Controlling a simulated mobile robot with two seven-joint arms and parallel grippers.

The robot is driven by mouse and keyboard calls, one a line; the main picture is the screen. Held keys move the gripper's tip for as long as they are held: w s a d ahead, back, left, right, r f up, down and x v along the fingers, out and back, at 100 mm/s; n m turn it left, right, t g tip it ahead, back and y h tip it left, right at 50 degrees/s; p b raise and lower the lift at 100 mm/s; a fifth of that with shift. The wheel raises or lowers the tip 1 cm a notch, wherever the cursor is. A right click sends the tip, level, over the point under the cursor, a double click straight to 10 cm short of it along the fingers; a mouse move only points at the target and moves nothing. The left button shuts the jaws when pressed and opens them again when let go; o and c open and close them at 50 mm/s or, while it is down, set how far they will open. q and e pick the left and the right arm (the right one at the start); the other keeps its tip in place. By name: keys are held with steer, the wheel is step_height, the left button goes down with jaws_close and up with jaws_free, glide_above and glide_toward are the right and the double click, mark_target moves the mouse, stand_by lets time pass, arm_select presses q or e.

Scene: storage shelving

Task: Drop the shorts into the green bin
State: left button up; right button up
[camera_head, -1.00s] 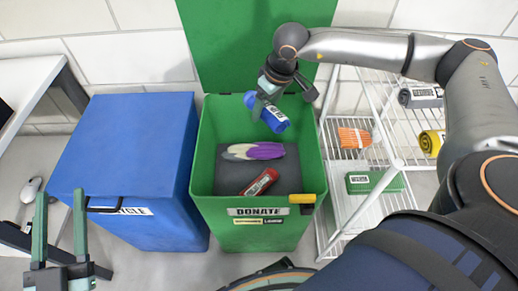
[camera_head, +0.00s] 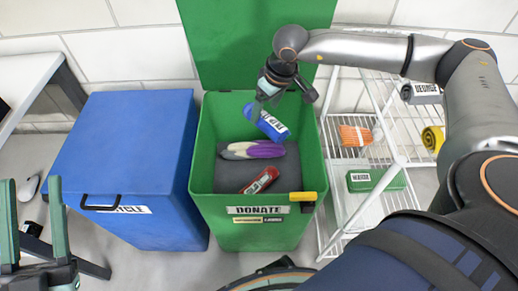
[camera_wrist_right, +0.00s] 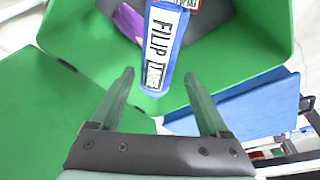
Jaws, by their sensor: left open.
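The green bin (camera_head: 205,160) stands in the middle of the head view, lid raised. A blue rolled garment (camera_head: 267,122), apparently the shorts, is in the bin's mouth with a white label. In the wrist view the blue roll (camera_wrist_right: 165,50) lies beyond my fingertips, with clear space between the fingers; the label seems to start "FILIP". My right gripper (camera_head: 288,92) is above the bin, its open fingers also showing in the wrist view (camera_wrist_right: 160,85). My left gripper (camera_head: 33,190) is open and empty at the lower left.
A purple-and-white item (camera_head: 252,150) and a red labelled roll (camera_head: 260,181) lie in the green bin. A closed blue bin (camera_head: 125,145) stands to its left. A white wire rack (camera_head: 335,185) on the right holds several items, including a green one (camera_head: 375,181).

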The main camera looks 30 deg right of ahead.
steer(key=shift+o, duration=1.4)
steer(key=shift+r, duration=0.25)
steer(key=p+v, duration=0.1)
steer(key=v, duration=0.4)
steer(key=shift+r+p, duration=0.15)
steer(key=shift+p, duration=0.15)
arm_select(q)
steer(key=w+f+n+g+y, duration=0.1)
steer(key=f+n+g+y, duration=0.1)
steer(key=f, duration=0.5)
steer(key=w+a+f+n+g+y+p, duration=0.1)
steer(key=w+f+n+g+y, duration=0.1)
steer(key=f, duration=0.6)
steer(key=shift+w+f+n+g+y, duration=0.15)
steer(key=shift+f+n+g+y, duration=0.2)
steer(key=shift+g+y, duration=0.55)
arm_select(e)
steer(key=v, duration=0.6)
steer(key=shift+r, duration=0.4)
arm_select(q)
steer(key=shift+a+r, duration=0.1)
arm_select(e)
steer(key=shift+s, duration=0.15)
